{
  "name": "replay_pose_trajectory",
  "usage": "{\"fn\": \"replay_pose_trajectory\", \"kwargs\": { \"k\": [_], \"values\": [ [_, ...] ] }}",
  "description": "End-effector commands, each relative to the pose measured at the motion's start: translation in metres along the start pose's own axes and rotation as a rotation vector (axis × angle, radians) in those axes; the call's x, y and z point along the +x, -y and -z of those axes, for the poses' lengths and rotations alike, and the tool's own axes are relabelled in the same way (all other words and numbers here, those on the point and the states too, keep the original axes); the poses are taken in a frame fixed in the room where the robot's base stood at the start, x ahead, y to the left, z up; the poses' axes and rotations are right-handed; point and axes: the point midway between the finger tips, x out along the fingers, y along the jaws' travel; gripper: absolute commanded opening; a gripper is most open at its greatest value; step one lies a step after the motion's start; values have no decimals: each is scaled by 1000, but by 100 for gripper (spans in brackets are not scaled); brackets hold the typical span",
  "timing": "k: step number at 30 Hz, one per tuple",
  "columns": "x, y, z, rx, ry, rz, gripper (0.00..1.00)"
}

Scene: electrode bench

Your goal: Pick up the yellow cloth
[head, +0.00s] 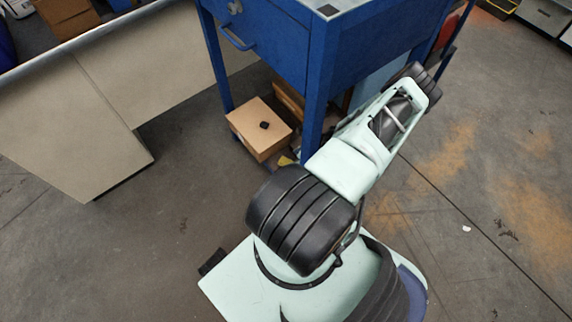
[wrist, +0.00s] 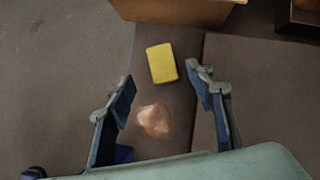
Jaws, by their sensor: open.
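A small yellow patch (head: 285,160), likely the same cloth, shows beside my arm in the head view, partly hidden. My gripper (wrist: 162,80) is open, with one finger on each side and nothing held between them. I cannot tell its height above the cloth. My gripper is hidden behind my arm in the head view.
A pinkish-brown patch or lump (wrist: 155,120) lies between my fingers. The bench's blue leg (head: 313,125) is close to my arm. Open floor (head: 480,200) lies right.

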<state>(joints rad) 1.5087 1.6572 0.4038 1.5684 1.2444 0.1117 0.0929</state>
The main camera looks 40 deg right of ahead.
Motion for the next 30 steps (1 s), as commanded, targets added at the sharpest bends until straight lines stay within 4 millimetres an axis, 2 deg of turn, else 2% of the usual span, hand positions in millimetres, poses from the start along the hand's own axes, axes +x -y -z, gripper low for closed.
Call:
{"fn": "replay_pose_trajectory", "kwargs": {
  "k": [8,15,23,30],
  "values": [
    [20,1,2,-2,-2,-1,49],
    [55,2,2,-3,-2,-2,49],
    [58,3,0,-2,-2,0,49],
    [58,3,0,-2,-2,0,25]
  ]
}}
